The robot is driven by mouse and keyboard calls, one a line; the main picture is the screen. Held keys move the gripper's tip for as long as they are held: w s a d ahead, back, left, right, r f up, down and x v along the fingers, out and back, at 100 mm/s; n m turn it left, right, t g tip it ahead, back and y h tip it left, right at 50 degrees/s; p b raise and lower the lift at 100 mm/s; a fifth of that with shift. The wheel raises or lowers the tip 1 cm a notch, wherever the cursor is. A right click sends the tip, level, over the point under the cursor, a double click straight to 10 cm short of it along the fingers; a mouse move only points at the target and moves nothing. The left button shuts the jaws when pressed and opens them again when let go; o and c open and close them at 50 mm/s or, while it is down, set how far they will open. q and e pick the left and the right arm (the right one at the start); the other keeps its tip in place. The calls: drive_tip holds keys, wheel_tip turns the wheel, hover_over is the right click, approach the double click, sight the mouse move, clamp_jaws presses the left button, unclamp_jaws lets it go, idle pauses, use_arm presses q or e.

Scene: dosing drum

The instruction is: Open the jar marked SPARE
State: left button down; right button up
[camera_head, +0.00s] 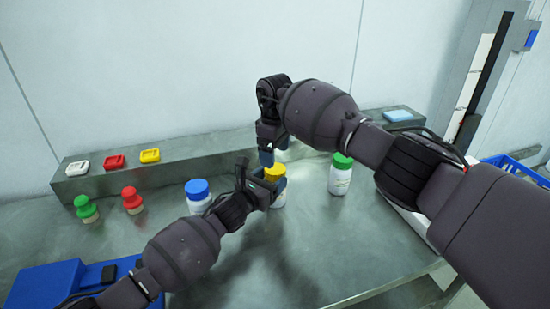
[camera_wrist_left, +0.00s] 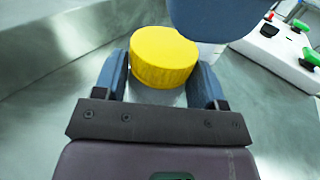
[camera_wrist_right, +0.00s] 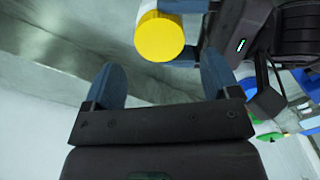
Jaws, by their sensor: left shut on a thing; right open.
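A white jar with a yellow lid (camera_head: 275,172) stands on the metal bench in the middle of the head view. My left gripper (camera_head: 268,186) is shut around its body, below the lid. The yellow lid (camera_wrist_left: 164,58) sits between the fingers in the left wrist view. My right gripper (camera_head: 268,152) is open and just above the lid, apart from it. In the right wrist view the yellow lid (camera_wrist_right: 160,36) is beyond the open fingers. A blue-lidded jar (camera_head: 198,189) stands to the left and a green-lidded jar (camera_head: 341,173) to the right. I cannot read SPARE on any jar.
Small containers with green (camera_head: 86,208) and red (camera_head: 132,200) tops stand at left. White, red (camera_head: 115,162) and yellow items lie on the raised ledge (camera_head: 210,150). A blue box (camera_head: 45,287) is at lower left, a blue crate (camera_head: 510,165) at right.

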wheel_tip(320, 180, up, 2)
drive_tip(key=shift+r, duration=0.2)
drive_tip(key=shift+f, duration=3.95)
drive_tip(key=shift+c, duration=0.3)
drive_tip(key=c, duration=0.7)
drive_tip(key=o, duration=0.8)
drive_tip(key=shift+o, duration=0.2)
drive_tip(key=shift+r, duration=2.3)
use_arm(q)
drive_tip(key=shift+c, duration=0.6)
unclamp_jaws()
